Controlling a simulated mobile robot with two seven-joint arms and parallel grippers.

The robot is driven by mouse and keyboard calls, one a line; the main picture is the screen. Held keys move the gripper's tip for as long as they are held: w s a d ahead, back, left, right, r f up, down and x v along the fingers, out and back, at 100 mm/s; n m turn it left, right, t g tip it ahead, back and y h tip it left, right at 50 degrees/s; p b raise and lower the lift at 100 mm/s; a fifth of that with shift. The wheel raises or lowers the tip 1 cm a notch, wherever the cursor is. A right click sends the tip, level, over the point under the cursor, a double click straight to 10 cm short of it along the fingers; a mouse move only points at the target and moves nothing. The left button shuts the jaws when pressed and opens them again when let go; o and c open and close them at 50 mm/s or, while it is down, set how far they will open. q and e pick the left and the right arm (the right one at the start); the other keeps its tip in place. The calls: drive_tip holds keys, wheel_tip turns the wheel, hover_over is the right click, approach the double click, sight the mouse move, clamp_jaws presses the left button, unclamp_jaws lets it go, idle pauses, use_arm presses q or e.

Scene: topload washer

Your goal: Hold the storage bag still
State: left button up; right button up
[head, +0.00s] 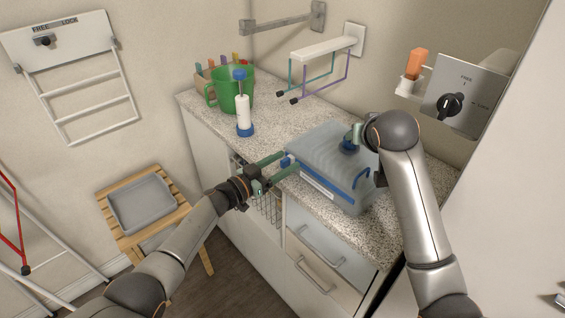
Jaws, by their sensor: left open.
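The storage bag (332,154) is a grey-blue, flat, boxy bag with a blue band along its front edge. It lies on the speckled counter. A small blue-and-white tab (287,161) sticks out at its left corner. My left gripper (290,160) is open at that corner, its two green fingers on either side of the tab; I cannot tell whether they touch it. My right gripper (356,133) is over the bag's top at the far right, beside a round blue cap (349,146). Its fingers are mostly hidden by its own wrist.
A wall rack (322,48) hangs above the bag. Drawers (316,270) are below. A wooden stool with a grey tray (142,203) stands left. A dial panel (462,98) is right.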

use_arm(q)
drive_tip(key=shift+c, duration=0.2)
clamp_jaws()
idle(0.3)
idle(1.5)
drive_tip(key=o, duration=0.6)
unclamp_jaws()
drive_tip(key=shift+s+a+r+p, duration=0.35)
drive_tip(key=shift+s+a+p, duration=0.2)
drive_tip(key=shift+p, duration=0.55)
drive_tip(key=shift+r+p+v, duration=0.15)
drive_tip(key=shift+p+v, duration=0.65)
drive_tip(key=shift+v, duration=0.35)
drive_tip(key=shift+r+p+v, duration=0.15)
drive_tip(key=shift+p+v, duration=0.65)
drive_tip(key=shift+v, duration=0.3)
drive_tip(key=shift+a, duration=0.1)
